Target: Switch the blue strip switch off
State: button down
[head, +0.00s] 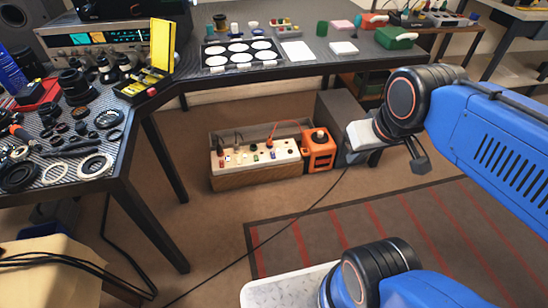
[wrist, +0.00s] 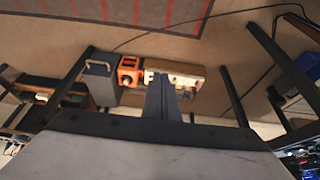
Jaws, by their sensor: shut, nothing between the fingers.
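The white power strip (head: 243,158) sits on a wooden box on the floor below the tables, with plugs and several small coloured switches on its top. A small bluish switch (head: 273,155) seems to be toward its right part; it is too small to tell which way it is rocked. In the wrist view the strip (wrist: 190,75) is partly hidden behind my fingers. My gripper (wrist: 160,78) is shut and empty, apart from the strip. In the head view my wrist is to the right of the strip, and the fingertips are not clear there.
An orange box (head: 319,153) with a black knob stands right beside the strip. A grey cabinet (head: 338,115) is behind it. Table legs (head: 165,155) stand to the left. A dark cable crosses the floor.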

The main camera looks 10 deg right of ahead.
jog(key=w+a+f+t, duration=0.1)
jog(key=w+f, duration=0.2)
jog(key=w, duration=0.8)
jog(key=w+a+f+t, duration=0.1)
jog(key=w+f+t, duration=0.15)
jog(key=w, duration=0.85)
jog(key=w+a+f+t, duration=0.1)
jog(key=w+f, duration=0.3)
jog(key=w, duration=0.7)
jog(key=w+a+f+t, duration=0.2)
jog(key=w+f, duration=1.1)
jog(key=f, duration=0.1)
jog(key=w+f+t, duration=0.2)
jog(key=w+f, duration=0.1)
jog(key=f, duration=0.7)
jog(key=s+a+f+t, duration=0.1)
jog(key=s+f, duration=0.1)
jog(key=f, duration=0.6)
jog(key=s+f+t, duration=0.2)
jog(key=s+f, duration=0.1)
jog(key=f, duration=0.6)
jog(key=shift+s+a, duration=0.15)
jog(key=shift+a, duration=0.25)
jog(key=shift+f+t, duration=0.1)
jog(key=shift+t, duration=0.15)
